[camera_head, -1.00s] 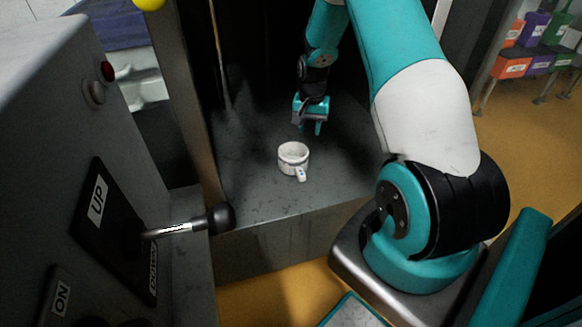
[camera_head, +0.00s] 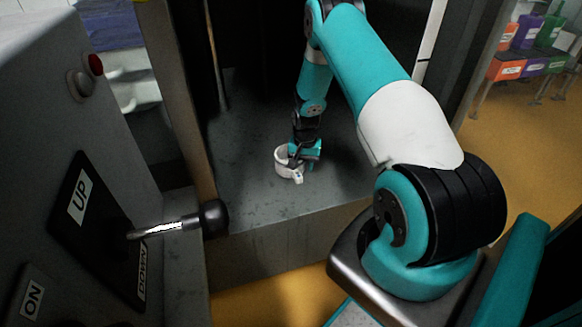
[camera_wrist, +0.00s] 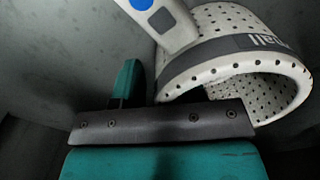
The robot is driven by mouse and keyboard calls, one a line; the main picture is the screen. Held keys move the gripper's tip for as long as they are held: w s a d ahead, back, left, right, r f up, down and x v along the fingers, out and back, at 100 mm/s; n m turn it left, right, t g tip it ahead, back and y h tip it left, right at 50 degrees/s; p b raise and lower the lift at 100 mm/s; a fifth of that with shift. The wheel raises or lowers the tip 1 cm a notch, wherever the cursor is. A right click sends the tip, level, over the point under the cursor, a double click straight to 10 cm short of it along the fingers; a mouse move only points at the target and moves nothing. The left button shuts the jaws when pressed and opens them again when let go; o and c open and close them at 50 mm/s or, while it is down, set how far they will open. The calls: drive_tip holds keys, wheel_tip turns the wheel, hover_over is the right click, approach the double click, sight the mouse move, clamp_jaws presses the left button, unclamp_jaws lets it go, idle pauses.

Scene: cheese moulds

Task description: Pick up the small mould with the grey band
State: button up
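The small mould (camera_head: 282,163) is a white perforated cup standing upright on the grey surface. In the wrist view the mould (camera_wrist: 225,72) shows a grey band (camera_wrist: 262,42) with part of the word "small". Its handle (camera_wrist: 172,22) carries a blue dot and points to the upper left. My gripper (camera_head: 302,158) is down at the mould's right side. In the wrist view my gripper (camera_wrist: 155,92) has a teal finger outside the wall; a dark part, seemingly the other finger, shows at the mould's opening. The fingers look apart, with the wall near the gap. The tips are partly hidden.
The grey metal surface (camera_head: 245,205) around the mould is clear. A control panel with a black-knobbed lever (camera_head: 212,217) stands at the left, close to the surface's front corner. Coloured bins (camera_head: 507,69) stand far off at the upper right.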

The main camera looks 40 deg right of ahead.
clamp_jaws()
drive_tip(key=shift+r, duration=0.1)
